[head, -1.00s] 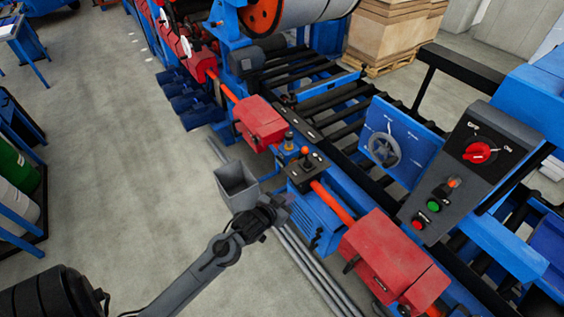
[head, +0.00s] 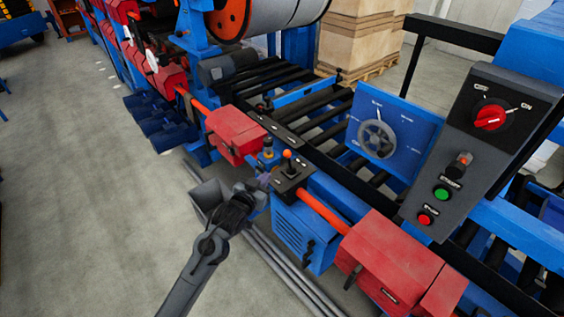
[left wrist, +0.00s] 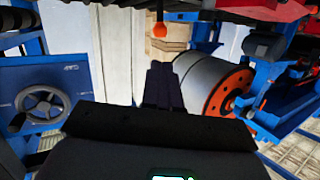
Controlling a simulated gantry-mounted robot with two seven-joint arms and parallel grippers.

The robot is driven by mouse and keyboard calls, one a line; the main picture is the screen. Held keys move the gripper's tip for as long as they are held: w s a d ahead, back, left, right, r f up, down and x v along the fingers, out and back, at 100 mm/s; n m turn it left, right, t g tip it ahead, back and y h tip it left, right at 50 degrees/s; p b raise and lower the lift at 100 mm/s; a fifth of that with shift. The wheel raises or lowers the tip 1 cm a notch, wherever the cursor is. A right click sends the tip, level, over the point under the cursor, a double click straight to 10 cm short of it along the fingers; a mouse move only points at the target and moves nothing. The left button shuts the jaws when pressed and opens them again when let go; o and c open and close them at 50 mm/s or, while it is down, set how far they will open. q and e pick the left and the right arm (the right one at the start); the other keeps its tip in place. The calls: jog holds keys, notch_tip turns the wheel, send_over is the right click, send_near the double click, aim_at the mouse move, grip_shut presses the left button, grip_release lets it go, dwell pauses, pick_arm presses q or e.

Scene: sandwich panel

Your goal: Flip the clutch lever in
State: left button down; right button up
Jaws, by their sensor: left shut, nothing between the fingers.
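A lever with an orange ball knob (head: 287,155) stands on a small black plate (head: 297,182) on the machine's side rail in the head view. It is the likely clutch lever, but I cannot read a label. A shorter knobbed post (head: 267,150) stands just left of it. My left gripper (head: 264,184) is shut and empty, just left of and in front of the plate. In the left wrist view the shut fingers (left wrist: 163,84) point toward the scene, and the orange knob (left wrist: 160,30) shows above their tips, apart from them. My right gripper is not in view.
Red boxes (head: 234,134) and (head: 390,258) flank the lever along the orange rail. A handwheel (head: 377,139) and a grey control panel (head: 465,150) with a red switch and buttons stand to the right.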

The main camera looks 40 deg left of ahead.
aim_at(286, 155)
pick_arm(q)
jog(key=shift+w, duration=0.1)
jog(key=b+x, duration=0.2)
jog(key=x, duration=1.1)
jog(key=shift+w+f, duration=0.2)
jog(key=shift+w, duration=0.15)
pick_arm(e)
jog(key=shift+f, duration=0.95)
pick_arm(q)
jog(key=shift+a, duration=0.1)
